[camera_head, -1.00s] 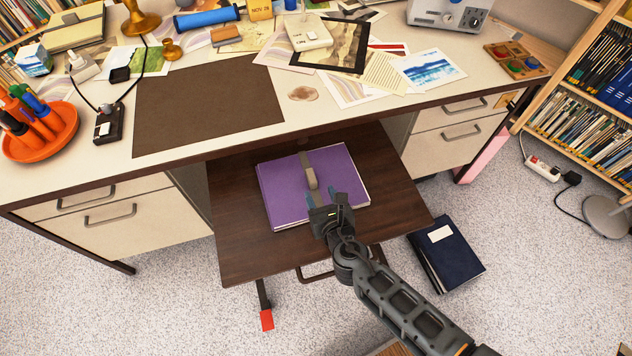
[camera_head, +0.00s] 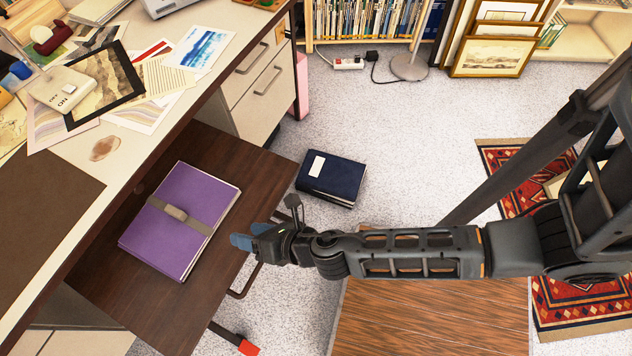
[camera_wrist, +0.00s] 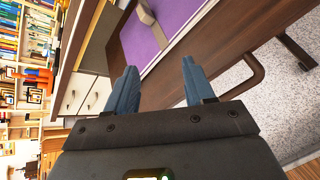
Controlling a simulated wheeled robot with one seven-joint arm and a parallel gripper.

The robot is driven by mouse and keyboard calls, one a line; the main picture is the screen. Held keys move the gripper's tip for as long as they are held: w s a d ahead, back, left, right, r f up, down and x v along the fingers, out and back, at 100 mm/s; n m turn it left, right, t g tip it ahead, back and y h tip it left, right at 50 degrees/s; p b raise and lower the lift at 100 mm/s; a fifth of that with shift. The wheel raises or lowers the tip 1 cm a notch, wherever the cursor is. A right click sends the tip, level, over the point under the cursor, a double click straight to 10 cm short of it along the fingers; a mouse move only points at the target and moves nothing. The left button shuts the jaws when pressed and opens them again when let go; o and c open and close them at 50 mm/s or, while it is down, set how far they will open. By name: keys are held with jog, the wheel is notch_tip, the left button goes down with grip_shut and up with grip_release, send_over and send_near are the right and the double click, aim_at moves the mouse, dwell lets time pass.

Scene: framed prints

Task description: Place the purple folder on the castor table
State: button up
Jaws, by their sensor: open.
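My gripper (camera_head: 240,241) is just beyond the table's right edge, apart from the folder, open and empty. In the wrist view the two blue fingers (camera_wrist: 158,82) are spread apart with nothing between them, and the folder (camera_wrist: 150,38) shows beyond them.
A cream desk (camera_head: 75,170) with prints stands at left. A navy binder (camera_head: 331,178) lies on the carpet. A wooden surface (camera_head: 430,315) lies below my arm. Framed pictures (camera_head: 490,50) lean at the back, and a patterned rug (camera_head: 575,305) is at right.

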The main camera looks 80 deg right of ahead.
jog(key=s+r+m+y, duration=0.2)
jog(key=s+r+m, duration=0.9)
jog(key=s+m, duration=0.25)
jog(key=s+d+r+m+t, duration=0.1)
jog(key=s+r+m, duration=0.2)
jog(key=r+m, duration=0.3)
jog(key=s+r+m+t+h, duration=0.1)
jog(key=s+r+m, duration=0.2)
jog(key=r+m, duration=0.4)
notch_tip(320, 180, up, 5)
jog(key=shift+s+d+f, duration=0.15)
jog(key=shift+d+f, duration=0.05)
jog(key=shift+d, duration=0.2)
jog(key=shift+s, duration=0.1)
